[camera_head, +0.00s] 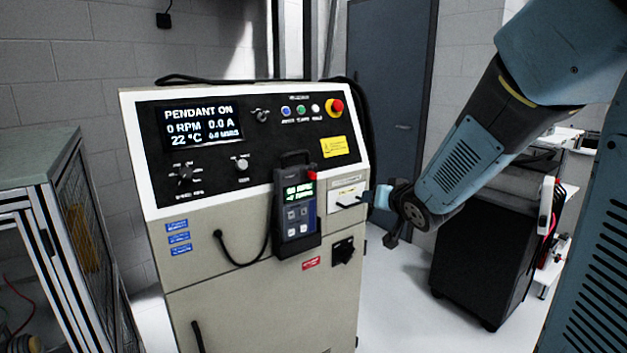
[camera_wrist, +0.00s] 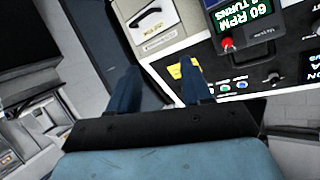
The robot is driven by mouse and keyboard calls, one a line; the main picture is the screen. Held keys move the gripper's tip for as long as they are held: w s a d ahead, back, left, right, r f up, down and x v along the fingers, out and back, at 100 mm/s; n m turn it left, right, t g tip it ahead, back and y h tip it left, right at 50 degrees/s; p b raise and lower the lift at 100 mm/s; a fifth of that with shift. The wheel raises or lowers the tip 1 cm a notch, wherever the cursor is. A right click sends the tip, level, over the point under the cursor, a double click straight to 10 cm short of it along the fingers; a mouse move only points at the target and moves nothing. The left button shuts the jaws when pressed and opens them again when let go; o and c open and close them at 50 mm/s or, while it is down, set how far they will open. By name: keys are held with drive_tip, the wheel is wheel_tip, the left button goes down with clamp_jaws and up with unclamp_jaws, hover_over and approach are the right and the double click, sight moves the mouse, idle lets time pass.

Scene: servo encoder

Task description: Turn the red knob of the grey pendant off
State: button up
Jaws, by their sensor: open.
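The grey pendant (camera_head: 296,226) hangs upright on the front of the beige cabinet, with a lit screen and several buttons. Its small red knob (camera_head: 312,176) is at the top right corner. In the wrist view the pendant (camera_wrist: 243,20) appears upside down at the upper right, its screen reading "60 RPM", with the red knob (camera_wrist: 228,43) below the screen. My gripper (camera_head: 362,200) is to the right of the pendant, apart from it. In the wrist view my gripper (camera_wrist: 160,66) is open with nothing between its fingers; the knob lies right of them.
The cabinet's display (camera_head: 202,124) reads "PENDANT ON" and 0 RPM. A red emergency button (camera_head: 336,107), a drawer-like panel (camera_head: 346,194) and a black rotary switch (camera_head: 343,250) are near the pendant. A black cart (camera_head: 490,235) stands right; a wire-sided cage (camera_head: 60,240) stands left.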

sight(315, 177)
drive_tip(key=w+a+y, duration=0.2)
drive_tip(key=w+a, duration=0.2)
drive_tip(key=w+a+y, duration=0.3)
drive_tip(key=w+a, duration=0.1)
drive_tip(key=a, duration=0.1)
drive_tip(key=w+a+t+y, duration=0.1)
drive_tip(key=w+a+y, duration=0.1)
drive_tip(key=w+a, duration=0.2)
drive_tip(key=shift+w+a+r+y, duration=0.2)
drive_tip(key=shift+a+r+y, duration=0.2)
drive_tip(key=shift+a, duration=0.2)
clamp_jaws()
idle(0.4)
